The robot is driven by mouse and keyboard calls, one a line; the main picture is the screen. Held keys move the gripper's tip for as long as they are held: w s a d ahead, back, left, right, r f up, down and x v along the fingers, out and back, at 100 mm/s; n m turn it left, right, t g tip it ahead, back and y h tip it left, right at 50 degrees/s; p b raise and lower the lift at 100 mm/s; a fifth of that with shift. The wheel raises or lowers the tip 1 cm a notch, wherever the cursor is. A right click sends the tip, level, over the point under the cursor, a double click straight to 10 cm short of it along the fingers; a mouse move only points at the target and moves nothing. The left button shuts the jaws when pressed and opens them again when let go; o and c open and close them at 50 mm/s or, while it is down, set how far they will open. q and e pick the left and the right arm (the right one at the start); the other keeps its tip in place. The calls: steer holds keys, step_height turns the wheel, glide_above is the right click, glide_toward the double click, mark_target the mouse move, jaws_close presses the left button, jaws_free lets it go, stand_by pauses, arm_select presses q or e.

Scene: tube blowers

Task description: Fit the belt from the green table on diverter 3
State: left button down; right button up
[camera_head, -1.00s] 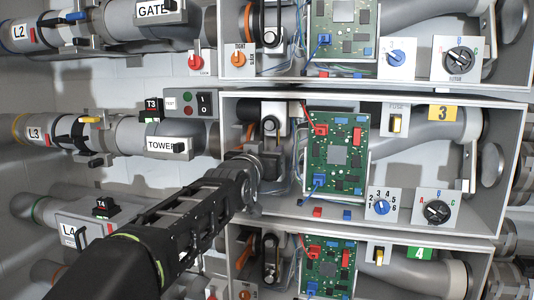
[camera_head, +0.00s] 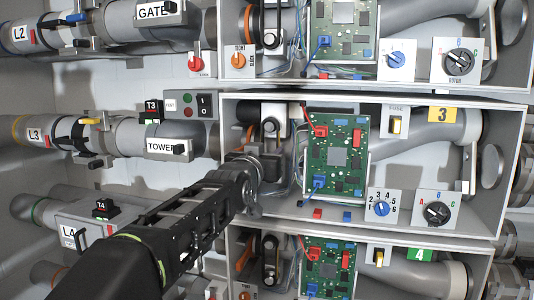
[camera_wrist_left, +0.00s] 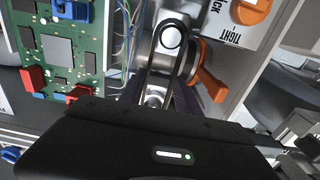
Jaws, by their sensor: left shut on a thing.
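Diverter 3 is the open grey box with the yellow 3 label (camera_head: 444,114) in the middle of the head view. My left gripper (camera_head: 270,158) reaches into its left part, in front of the pulleys. In the left wrist view the black belt (camera_wrist_left: 148,62) is a narrow loop. Its far end runs around a silver pulley (camera_wrist_left: 172,38); its near end is by a second bright round part (camera_wrist_left: 153,98) between the fingers of my left gripper (camera_wrist_left: 157,90). The gripper is shut on the belt; the exact grip is partly hidden by the gripper body. My right gripper is not in view.
A green circuit board (camera_head: 336,155) with red and blue plugs stands close beside the pulleys. An orange tension knob (camera_wrist_left: 210,85) is on the other side. Similar diverter boxes lie above and below, the lower with a green 4 label (camera_head: 420,254). The green table is not in view.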

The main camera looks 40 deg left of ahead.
arm_select(q)
steer(key=c, duration=0.8)
jaws_free()
steer(key=shift+o, duration=0.2)
steer(key=b+v, duration=0.3)
steer(key=v, duration=0.4)
steer(key=shift+s, duration=0.35)
steer(key=shift+d, duration=0.15)
